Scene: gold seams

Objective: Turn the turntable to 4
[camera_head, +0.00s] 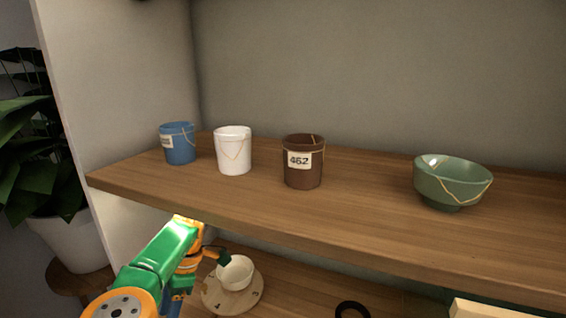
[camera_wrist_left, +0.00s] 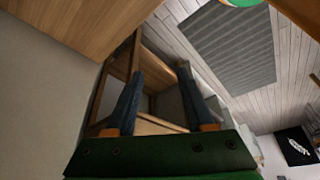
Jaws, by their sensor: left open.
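The turntable (camera_head: 214,294) is a round light-wood disc on the lower shelf, with small dark marks around its rim that are too small to read surely. A white cup or bowl (camera_head: 236,273) stands on it. My left gripper (camera_head: 217,254) is beside the cup, over the turntable's far left side; contact cannot be told. In the left wrist view its two dark fingers (camera_wrist_left: 160,74) are spread apart with nothing between them. The turntable and cup are not seen in that view. My left forearm hides part of the lower shelf. My right gripper is not seen.
The upper shelf (camera_head: 330,221) overhangs the lower one. On it stand a blue pot (camera_head: 180,146), a white pot (camera_head: 233,153), a brown pot labelled 462 (camera_head: 303,174) and a green bowl (camera_head: 452,181). A dark ring (camera_head: 352,310) lies right of the turntable.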

